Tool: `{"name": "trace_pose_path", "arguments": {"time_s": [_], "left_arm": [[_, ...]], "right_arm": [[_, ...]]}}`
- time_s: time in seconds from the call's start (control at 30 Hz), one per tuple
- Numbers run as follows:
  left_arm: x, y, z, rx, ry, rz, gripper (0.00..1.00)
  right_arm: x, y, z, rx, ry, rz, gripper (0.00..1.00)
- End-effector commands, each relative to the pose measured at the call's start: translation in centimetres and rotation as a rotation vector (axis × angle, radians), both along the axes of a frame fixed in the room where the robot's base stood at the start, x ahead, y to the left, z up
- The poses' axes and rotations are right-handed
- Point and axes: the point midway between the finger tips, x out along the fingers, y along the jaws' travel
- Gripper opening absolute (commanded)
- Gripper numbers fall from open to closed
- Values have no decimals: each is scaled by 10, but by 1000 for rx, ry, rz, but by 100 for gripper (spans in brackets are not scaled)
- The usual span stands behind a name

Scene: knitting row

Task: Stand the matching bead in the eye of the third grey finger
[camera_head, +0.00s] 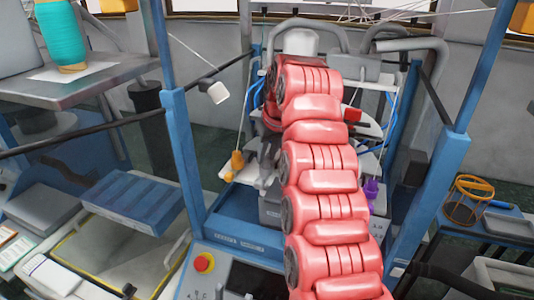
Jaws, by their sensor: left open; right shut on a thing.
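A red segmented arm of mine fills the middle and covers much of the blue-framed machine (180,150). I cannot make out either gripper, and what they hold is hidden. The grey fingers and their eyes cannot be told apart behind the arm. A small orange piece (237,160) sits left of the arm, below a thin pale line. A small purple piece (371,188) shows just right of the arm. A red block (352,115) lies higher up on the right. I cannot tell whether any of these is a bead.
A teal yarn cone (63,38) stands on a grey shelf (90,85) at upper left. A white block (217,92) sits at a dark rod's end. A red button (204,262) is on the front panel.

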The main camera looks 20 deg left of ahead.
Motion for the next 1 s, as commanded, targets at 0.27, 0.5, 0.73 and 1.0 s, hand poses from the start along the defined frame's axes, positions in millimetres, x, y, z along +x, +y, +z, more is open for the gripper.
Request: {"name": "trace_pose_path", "arguments": {"time_s": [0.27,0.5,0.73,1.0], "left_arm": [[0,0,-5,0,0,0,55],[0,0,-8,0,0,0,55],[0,0,-8,0,0,0,55],[0,0,-8,0,0,0,55]], "right_arm": [[0,0,-5,0,0,0,0],[0,0,-7,0,0,0,0],[0,0,-7,0,0,0,0],[0,0,-7,0,0,0,60]]}}
